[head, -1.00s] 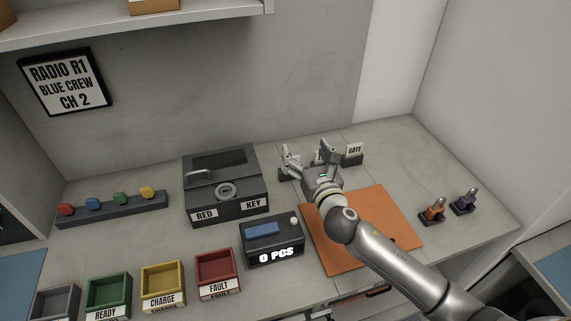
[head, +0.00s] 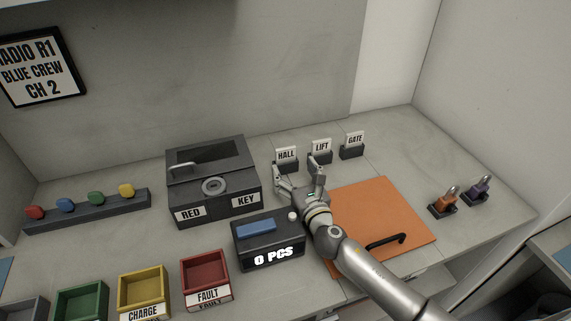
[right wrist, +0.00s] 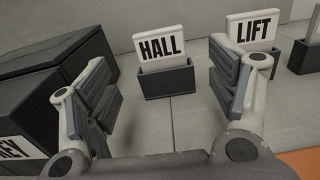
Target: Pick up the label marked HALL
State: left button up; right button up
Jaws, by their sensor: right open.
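The HALL label (head: 286,154) is a white card with black letters, upright in a small dark holder (head: 286,166) at the back of the counter. It also shows in the right wrist view (right wrist: 161,47), between my open fingers and beyond them. My right gripper (head: 299,172) is open and empty, in front of the HALL and LIFT labels and apart from both. In the right wrist view its two fingers (right wrist: 163,85) are spread wide. The LIFT label (head: 321,146) and the GATE label (head: 355,138) stand in like holders to the right. My left gripper is not in view.
A dark key box (head: 213,180) stands close left of the HALL holder. A counter device reading 0 PCS (head: 268,242) is in front. Two padlocks (head: 445,201) stand right; coloured trays (head: 207,277) are front left.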

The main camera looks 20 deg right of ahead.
aim_at(286, 154)
jog(key=shift+w+a+r, duration=0.1)
jog(key=shift+w, duration=1.85)
jog(key=shift+w+r, duration=0.1)
jog(key=shift+w, duration=1.8)
jog(key=shift+c, duration=0.4)
jog(key=c, duration=1)
